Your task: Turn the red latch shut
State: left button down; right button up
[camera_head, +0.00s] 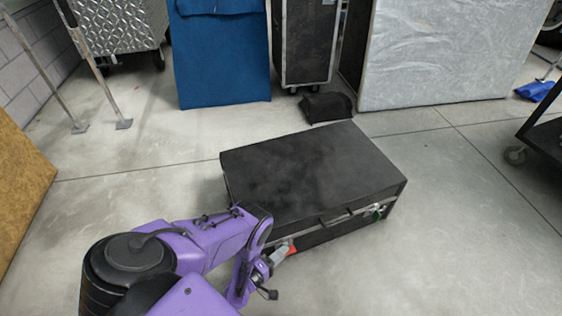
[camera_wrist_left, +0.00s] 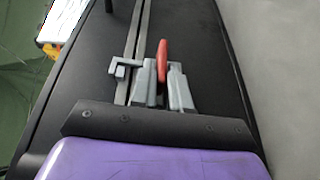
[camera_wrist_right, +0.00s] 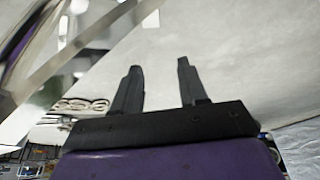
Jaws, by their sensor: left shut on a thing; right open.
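A black case (camera_head: 310,170) lies closed on the concrete floor in the head view. Its red latch (camera_head: 292,249) is on the front face near the left end, partly hidden by my left gripper (camera_head: 272,258). In the left wrist view the red latch (camera_wrist_left: 163,60) stands up between the two grey fingers of my left gripper (camera_wrist_left: 162,82), which is shut on it. A grey metal catch (camera_wrist_left: 122,68) sits beside the fingers on the case's seam. My right gripper (camera_wrist_right: 157,75) is open and empty in the right wrist view, with pale floor beyond it.
A black bag (camera_head: 327,107), a blue panel (camera_head: 220,55) and a wrapped silver panel (camera_head: 450,50) stand behind. A cart (camera_head: 545,130) is at right. Floor right of the case is clear.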

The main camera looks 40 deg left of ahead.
pick_arm(q)
jog(key=shift+w+t, duration=0.1)
jog(key=shift+t, duration=0.3)
jog(key=c, duration=1.2)
grip_release()
